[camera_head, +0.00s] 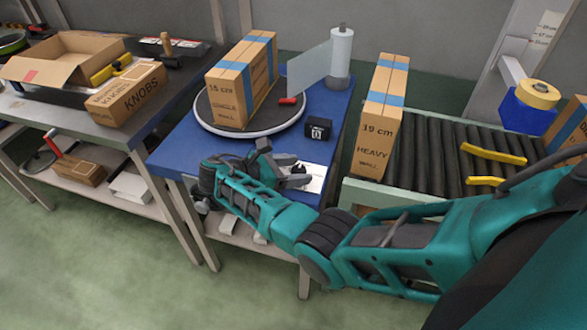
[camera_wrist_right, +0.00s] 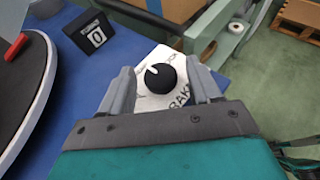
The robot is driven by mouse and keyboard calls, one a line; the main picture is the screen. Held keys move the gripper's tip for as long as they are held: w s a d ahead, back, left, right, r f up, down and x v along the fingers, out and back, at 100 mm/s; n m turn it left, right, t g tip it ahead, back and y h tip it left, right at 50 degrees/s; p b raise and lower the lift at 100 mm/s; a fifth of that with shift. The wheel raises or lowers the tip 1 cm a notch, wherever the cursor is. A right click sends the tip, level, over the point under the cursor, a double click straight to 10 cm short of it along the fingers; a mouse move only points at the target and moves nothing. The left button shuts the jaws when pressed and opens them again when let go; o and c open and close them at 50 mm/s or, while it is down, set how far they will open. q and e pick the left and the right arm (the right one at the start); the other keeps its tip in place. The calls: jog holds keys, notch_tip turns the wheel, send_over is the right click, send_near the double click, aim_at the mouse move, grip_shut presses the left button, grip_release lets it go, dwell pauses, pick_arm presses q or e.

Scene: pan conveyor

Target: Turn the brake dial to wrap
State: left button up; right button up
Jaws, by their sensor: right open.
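The brake dial (camera_wrist_right: 165,80) is a round black knob with a white pointer mark toward its upper left. It sits on a white printed plate (camera_wrist_right: 150,52) on the blue table; part of the lettering shows and part is hidden by a finger. My right gripper (camera_wrist_right: 158,70) is open, with one grey finger on each side of the dial; I cannot tell whether they touch it. In the head view the right gripper (camera_head: 292,171) is over the white plate (camera_head: 316,181) at the table's front right. The dial is not clear there. My left gripper is not in view.
A round turntable (camera_head: 205,122) holds a tall box (camera_head: 228,97) marked 15 cm. A small black counter (camera_head: 318,128) showing 0 stands near the dial. A wrap roll (camera_head: 341,50) stands behind. A 19 cm box (camera_head: 373,140) is on the roller conveyor (camera_head: 440,145) to the right.

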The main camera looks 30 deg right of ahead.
jog(key=v, duration=1.3)
jog(key=shift+b, duration=0.4)
